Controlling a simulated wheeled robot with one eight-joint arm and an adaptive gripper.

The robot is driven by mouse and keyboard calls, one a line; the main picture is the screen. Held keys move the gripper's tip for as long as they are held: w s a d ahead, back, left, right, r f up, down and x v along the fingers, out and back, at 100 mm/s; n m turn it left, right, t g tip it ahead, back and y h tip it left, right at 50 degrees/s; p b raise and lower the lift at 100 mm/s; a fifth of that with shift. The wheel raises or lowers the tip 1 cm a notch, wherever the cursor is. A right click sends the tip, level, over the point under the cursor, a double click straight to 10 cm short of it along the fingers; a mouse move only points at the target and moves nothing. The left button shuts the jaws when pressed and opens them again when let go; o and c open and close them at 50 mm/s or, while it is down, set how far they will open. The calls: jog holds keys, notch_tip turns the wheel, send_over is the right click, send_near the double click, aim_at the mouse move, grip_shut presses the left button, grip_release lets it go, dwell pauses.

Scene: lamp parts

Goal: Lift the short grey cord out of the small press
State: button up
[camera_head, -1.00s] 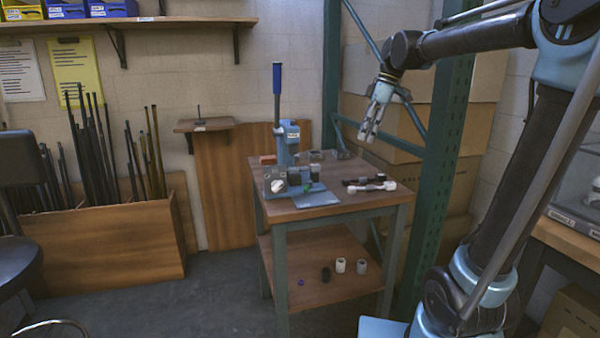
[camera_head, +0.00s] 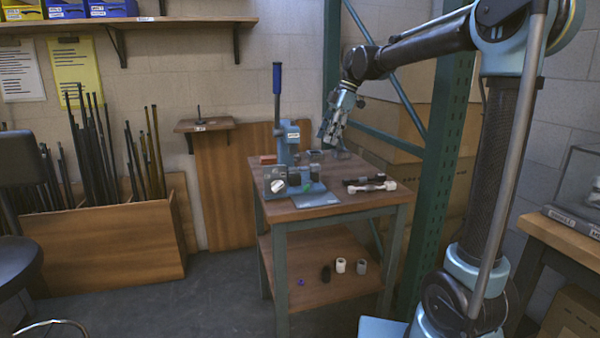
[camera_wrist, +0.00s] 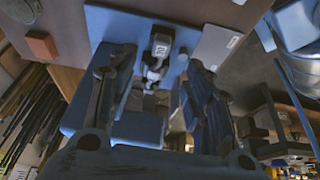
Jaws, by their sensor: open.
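The small blue press (camera_head: 286,140) with its upright blue lever stands on the bench. Its base holds grey blocks and a round white part (camera_head: 277,186). I cannot pick out the short grey cord in the head view. In the wrist view the blue press body (camera_wrist: 138,127) fills the middle, with a dark labelled part (camera_wrist: 161,45) and a small pale piece (camera_wrist: 152,72) between my fingers; I cannot tell whether that piece is the cord.
The bench (camera_head: 345,207) also bears a reddish block (camera_head: 267,159) and dark and white-ended pieces (camera_head: 371,184) at the right. Small cups (camera_head: 341,265) stand on the lower shelf. A green post (camera_head: 444,150) rises close to my arm at right.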

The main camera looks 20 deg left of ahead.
aim_at(317, 164)
jog(key=x, duration=1)
jog(key=shift+d, duration=0.15)
jog(key=shift+c, duration=0.3)
grip_shut()
